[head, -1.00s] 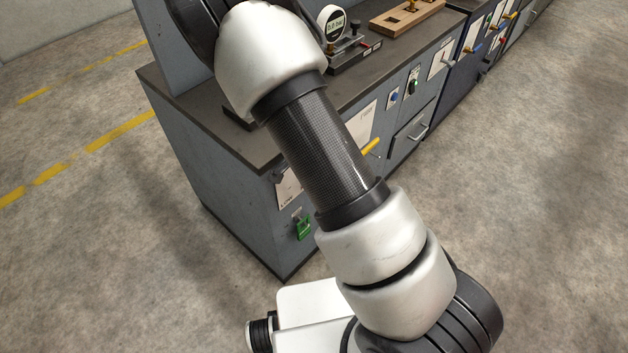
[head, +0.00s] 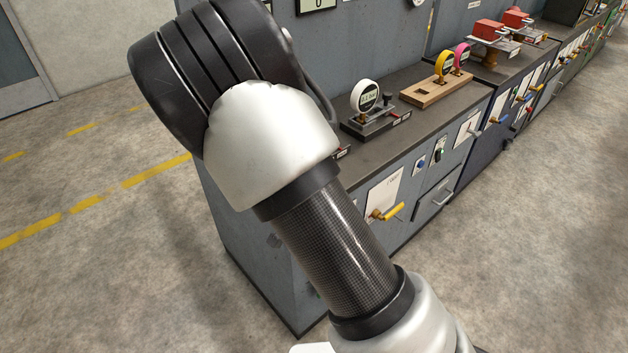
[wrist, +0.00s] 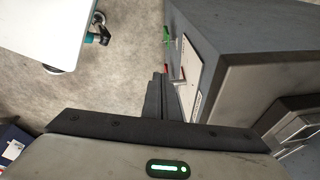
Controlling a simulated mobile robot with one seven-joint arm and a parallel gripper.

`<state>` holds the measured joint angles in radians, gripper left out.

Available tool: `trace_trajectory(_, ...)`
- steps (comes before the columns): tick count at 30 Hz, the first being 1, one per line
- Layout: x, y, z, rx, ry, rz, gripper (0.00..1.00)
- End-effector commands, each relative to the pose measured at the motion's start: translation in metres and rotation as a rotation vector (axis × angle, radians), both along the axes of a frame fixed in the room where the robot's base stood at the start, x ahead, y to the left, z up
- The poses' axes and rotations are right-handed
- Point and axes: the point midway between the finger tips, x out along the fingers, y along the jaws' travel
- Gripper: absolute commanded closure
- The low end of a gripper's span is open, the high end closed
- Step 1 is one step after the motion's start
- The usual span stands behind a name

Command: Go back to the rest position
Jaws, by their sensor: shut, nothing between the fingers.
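My gripper (wrist: 157,90) shows in the wrist view, its dark fingers together with nothing seen between them. It points past the side of a grey cabinet (wrist: 250,47) on its right, with floor to its left. I cannot tell whether it touches the cabinet. In the head view my arm stretches from the bottom right to the upper left, in front of the grey workbench (head: 275,262), and my gripper is hidden. No spool can be made out.
A white-ringed dial gauge (head: 366,97) and a wooden block (head: 437,89) with yellow and pink ringed gauges stand on the bench. A yellow handle (head: 388,212) sticks out in front. A white panel (wrist: 85,22) is at the wrist view's upper left.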

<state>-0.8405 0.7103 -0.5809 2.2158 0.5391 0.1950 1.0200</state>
Motion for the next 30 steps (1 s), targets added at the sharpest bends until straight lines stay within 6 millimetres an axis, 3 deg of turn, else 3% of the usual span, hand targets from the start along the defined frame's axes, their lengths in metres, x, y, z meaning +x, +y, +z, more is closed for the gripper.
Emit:
trace_trajectory(2, 0.000, 0.002, 0.006, 0.013, 0.004, 0.007, 1.00)
trace_trajectory(5, -0.003, 0.007, 0.031, 0.059, 0.019, 0.045, 1.00)
trace_trajectory(8, -0.009, 0.016, 0.076, 0.135, 0.038, 0.135, 1.00)
trace_trajectory(14, -0.031, 0.016, 0.194, 0.240, 0.009, 0.417, 1.00)
trace_trajectory(18, -0.056, 0.001, 0.273, 0.222, -0.057, 0.630, 1.00)
trace_trajectory(24, -0.105, -0.035, 0.364, 0.054, -0.139, 0.904, 1.00)
trace_trajectory(30, -0.148, -0.064, 0.410, -0.151, -0.143, 1.057, 1.00)
